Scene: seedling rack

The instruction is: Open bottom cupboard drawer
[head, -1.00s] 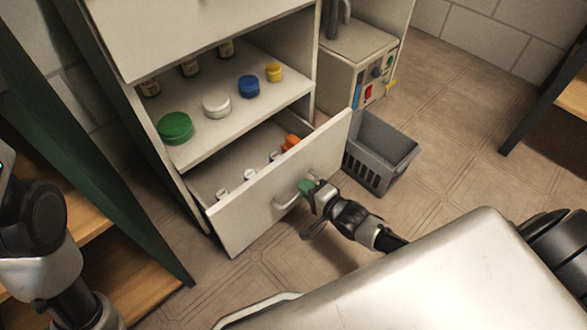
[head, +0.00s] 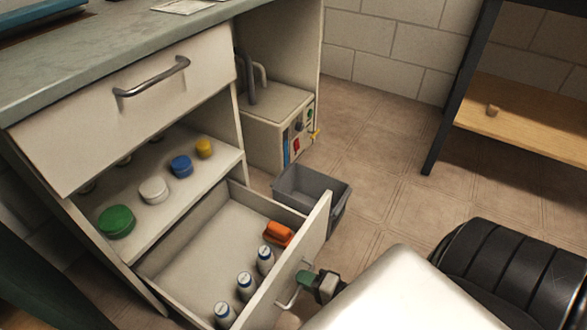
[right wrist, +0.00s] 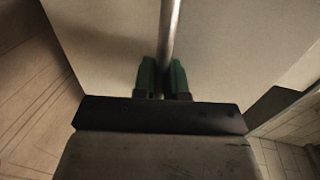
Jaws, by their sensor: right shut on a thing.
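The bottom cupboard drawer (head: 190,262) is pulled well out in the head view, its inside open to view. It holds several white bottles with blue caps and an orange object (head: 278,233). My right gripper (head: 305,277) is shut on the drawer's metal handle (head: 290,297), at the outer side of the drawer front (head: 316,232). In the right wrist view, the green fingertips of my right gripper (right wrist: 161,78) close on both sides of the handle bar (right wrist: 170,30). My left gripper is not in view.
A grey bin (head: 312,187) stands on the floor just beyond the drawer. A closed upper drawer (head: 130,120) has its own handle. Jars sit on the shelf (head: 185,195) between. A table with a wooden shelf (head: 530,125) stands at right; the floor between is clear.

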